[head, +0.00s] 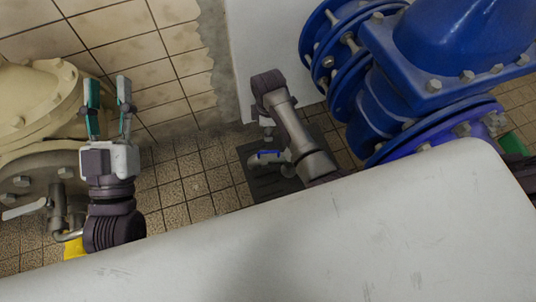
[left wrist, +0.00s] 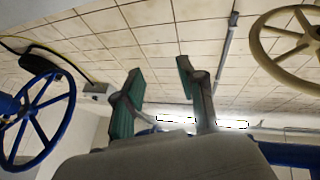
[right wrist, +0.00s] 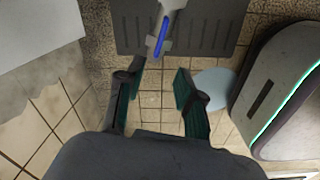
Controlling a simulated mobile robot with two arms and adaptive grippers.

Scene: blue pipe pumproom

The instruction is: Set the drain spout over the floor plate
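A dark ribbed floor plate (head: 262,186) lies on the tiles, partly hidden by my right arm. It also shows at the top of the right wrist view (right wrist: 125,30). A grey drain spout with a blue lever (head: 266,156) appears over the plate in the head view; its lever (right wrist: 163,35) shows in the right wrist view, beyond the fingertips. My right gripper (right wrist: 159,70) is open with nothing between its fingers; in the head view its fingers cannot be made out. My left gripper (head: 108,80) is open and empty beside the cream valve. It shows open in the left wrist view (left wrist: 158,68).
A cream valve (head: 40,120) stands at left, with a small pipe and pale lever (head: 25,209) below. Large blue flanged pipework (head: 400,80) fills the right. A pale disc (right wrist: 214,86) lies on the floor. Blue (left wrist: 38,115) and cream handwheels (left wrist: 290,42) flank my left gripper's view.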

